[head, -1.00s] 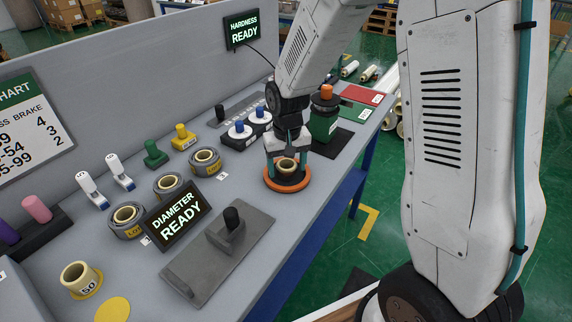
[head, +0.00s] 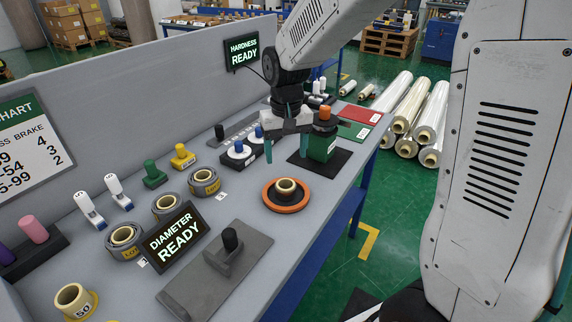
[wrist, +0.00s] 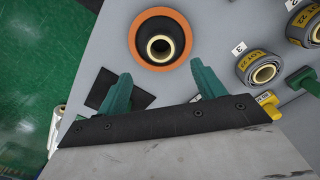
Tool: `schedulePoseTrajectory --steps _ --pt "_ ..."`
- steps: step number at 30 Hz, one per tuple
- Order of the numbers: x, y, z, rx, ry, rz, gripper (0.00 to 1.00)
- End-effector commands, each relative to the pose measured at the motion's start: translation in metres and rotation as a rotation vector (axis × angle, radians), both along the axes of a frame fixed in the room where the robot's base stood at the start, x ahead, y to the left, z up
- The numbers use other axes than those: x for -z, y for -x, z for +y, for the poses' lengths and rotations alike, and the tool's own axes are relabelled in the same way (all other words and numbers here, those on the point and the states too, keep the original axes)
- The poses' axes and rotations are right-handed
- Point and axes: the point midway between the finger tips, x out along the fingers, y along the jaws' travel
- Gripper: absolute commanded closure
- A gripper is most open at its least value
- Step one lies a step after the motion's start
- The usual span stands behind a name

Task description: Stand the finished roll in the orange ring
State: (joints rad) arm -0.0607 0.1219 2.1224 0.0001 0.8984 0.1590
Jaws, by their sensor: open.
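The orange ring (head: 268,201) lies flat on the grey bench near its right edge. A short roll with a cream core (head: 286,186) stands upright inside it, with a dark area between core and ring. In the wrist view the ring (wrist: 137,57) and the round cream core (wrist: 160,44) show from above, roughly concentric. My gripper (head: 289,151) is open and empty, behind and above the ring in the head view. In the wrist view its two green fingers (wrist: 161,76) are apart, short of the ring, with nothing between them.
Several grey LOT rolls (head: 204,182) stand left of the ring. The dark block with a black knob (head: 225,258) is in front. A green block with an orange top (head: 322,145) stands close to my gripper. Screens read DIAMETER READY (head: 173,239) and HARDNESS READY (head: 243,52).

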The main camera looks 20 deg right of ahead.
Motion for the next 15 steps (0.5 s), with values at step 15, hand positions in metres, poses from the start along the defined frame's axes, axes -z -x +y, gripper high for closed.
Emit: schedulePoseTrajectory --steps 15 --pt "-0.059 0.064 -0.012 -0.022 0.0 -0.037 0.31"
